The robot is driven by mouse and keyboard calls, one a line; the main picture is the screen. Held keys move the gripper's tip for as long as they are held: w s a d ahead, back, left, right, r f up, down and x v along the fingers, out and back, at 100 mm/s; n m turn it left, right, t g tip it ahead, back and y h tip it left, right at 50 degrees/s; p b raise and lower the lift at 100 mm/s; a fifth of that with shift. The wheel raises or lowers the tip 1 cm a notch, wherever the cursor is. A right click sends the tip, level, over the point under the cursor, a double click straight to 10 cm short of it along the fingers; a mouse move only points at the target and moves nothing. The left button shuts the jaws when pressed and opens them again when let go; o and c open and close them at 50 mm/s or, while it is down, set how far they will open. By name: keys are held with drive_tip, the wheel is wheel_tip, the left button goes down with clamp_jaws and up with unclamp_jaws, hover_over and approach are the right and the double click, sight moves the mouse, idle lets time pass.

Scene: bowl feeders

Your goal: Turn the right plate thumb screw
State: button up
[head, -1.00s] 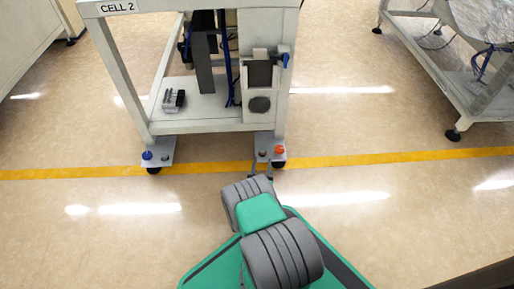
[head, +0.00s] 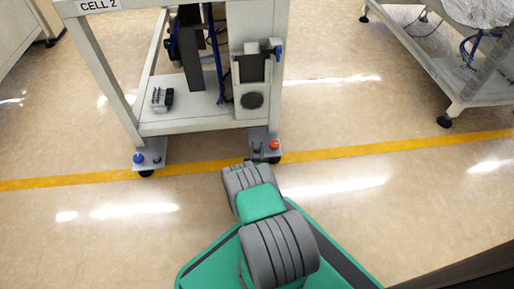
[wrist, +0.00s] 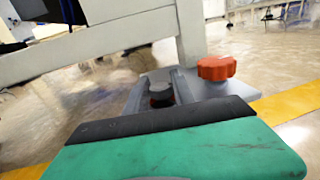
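The right foot plate (head: 264,134) of the cell frame carries an orange-red lobed thumb screw (head: 274,145) and a smaller dark knob (head: 257,147) to its left. The orange-red thumb screw also shows large in the wrist view (wrist: 216,67), right of my fingers. My gripper (head: 260,160) is at the front edge of this plate. In the wrist view my gripper (wrist: 161,80) looks open, its grey fingers apart with the dark knob (wrist: 161,97) seen between them. Whether a finger touches the knob cannot be told. My green housing hides the near part of the plate.
The left foot plate (head: 150,150) has a blue knob (head: 138,158) and a dark one. The frame's legs and lower shelf (head: 190,122) stand just behind the plates. A yellow floor line (head: 390,147) runs past. Another stand (head: 462,100) is at the right; open floor lies between.

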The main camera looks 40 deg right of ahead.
clamp_jaws()
drive_tip(key=shift+w+a+m+g+h, duration=0.1)
drive_tip(key=shift+w+m+g+h, duration=0.05)
drive_tip(key=shift+m+g+h, duration=1.25)
drive_tip(key=shift+m+g, duration=0.1)
drive_tip(key=shift+g, duration=0.4)
drive_tip(key=o, duration=0.5)
unclamp_jaws()
drive_tip(key=shift+o, duration=0.2)
drive_tip(key=p+v, duration=0.2)
drive_tip(key=v, duration=0.5)
drive_tip(key=shift+s+a, duration=0.25)
drive_tip(key=shift+s, duration=0.1)
